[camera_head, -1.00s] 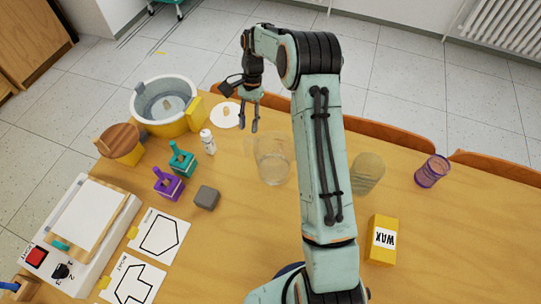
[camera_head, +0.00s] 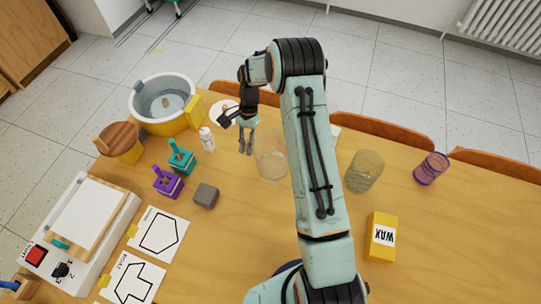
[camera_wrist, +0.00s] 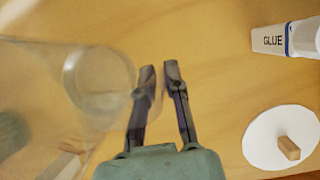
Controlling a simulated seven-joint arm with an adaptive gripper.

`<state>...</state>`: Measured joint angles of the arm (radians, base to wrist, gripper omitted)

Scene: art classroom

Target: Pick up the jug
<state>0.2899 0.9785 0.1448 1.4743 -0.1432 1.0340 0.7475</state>
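The jug is a clear glass vessel (camera_head: 271,162) standing on the table, partly hidden behind my arm. In the wrist view the transparent jug (camera_wrist: 60,85) fills the left side. My gripper (camera_head: 246,152) points down just left of the jug, on the side where a faint handle shows in the earlier frame. In the wrist view my gripper (camera_wrist: 160,68) has its two fingers a small gap apart. The jug's clear edge overlaps the left finger. Whether the handle lies between the fingers cannot be told.
A glue bottle (camera_head: 207,140) and white disc (camera_wrist: 262,138) are near my gripper. A greenish glass vessel (camera_head: 364,172), purple glass (camera_head: 431,168) and wax box (camera_head: 381,237) stand right. A tub (camera_head: 178,123), stamps and a grey cube (camera_head: 206,196) are left. The front middle is clear.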

